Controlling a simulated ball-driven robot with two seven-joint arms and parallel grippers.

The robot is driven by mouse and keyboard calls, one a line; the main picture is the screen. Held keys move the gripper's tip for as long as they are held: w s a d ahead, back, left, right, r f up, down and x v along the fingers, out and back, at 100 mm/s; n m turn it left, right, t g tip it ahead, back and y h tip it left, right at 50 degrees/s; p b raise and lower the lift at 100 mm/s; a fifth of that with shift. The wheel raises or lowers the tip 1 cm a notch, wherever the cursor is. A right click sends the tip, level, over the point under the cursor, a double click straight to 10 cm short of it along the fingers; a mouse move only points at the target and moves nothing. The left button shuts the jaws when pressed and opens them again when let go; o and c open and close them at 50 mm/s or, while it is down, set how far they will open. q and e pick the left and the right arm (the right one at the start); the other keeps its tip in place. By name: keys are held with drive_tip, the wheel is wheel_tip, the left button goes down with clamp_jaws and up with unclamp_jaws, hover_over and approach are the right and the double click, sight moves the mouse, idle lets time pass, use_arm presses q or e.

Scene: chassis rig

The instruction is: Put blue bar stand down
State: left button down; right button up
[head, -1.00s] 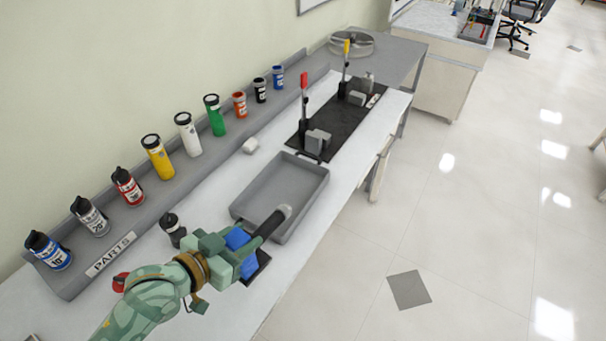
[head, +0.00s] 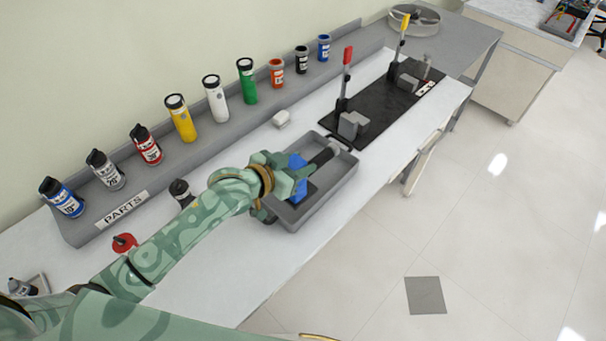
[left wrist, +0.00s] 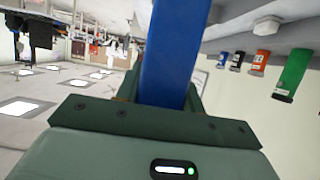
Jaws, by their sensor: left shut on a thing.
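The blue bar stand (head: 297,162) is between the fingers of my left gripper (head: 293,176). It shows as a broad blue bar in the left wrist view (left wrist: 175,55), rising from between the jaws. A dark cylinder (head: 322,157) with a grey end sticks out beyond the blue part. The gripper is shut on the stand and is over the grey tray (head: 338,188). The fingers hide much of the stand, and I cannot tell whether its underside touches the tray floor. My right gripper is not in view.
A grey parts shelf (head: 85,228) with several coloured bottles runs along the wall. A black fixture plate (head: 385,107) with upright red and yellow handles stands beyond the tray. The bench front strip (head: 262,255) is clear.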

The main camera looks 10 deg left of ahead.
use_arm(q)
drive_tip(key=w+f+b, duration=0.1)
drive_tip(key=w+f, duration=0.1)
drive_tip(key=shift+w+d+f, duration=0.1)
drive_tip(key=shift+f, duration=0.3)
drive_tip(key=shift+w+f+b, duration=0.15)
drive_tip(key=shift+f+b, duration=0.15)
drive_tip(key=shift+f, duration=0.6)
drive_tip(key=shift+w+f+b, duration=0.15)
drive_tip(key=shift+f+b, duration=0.1)
drive_tip(key=shift+f, duration=0.75)
drive_tip(key=c, duration=0.9)
unclamp_jaws()
drive_tip(key=shift+f, duration=0.1)
drive_tip(key=shift+s+r, duration=0.25)
drive_tip(key=p+v, duration=0.2)
drive_tip(key=v, duration=0.9)
drive_tip(key=shift+s+a+p, duration=0.2)
drive_tip(key=shift+a+p, duration=0.05)
drive_tip(key=shift+p, duration=0.1)
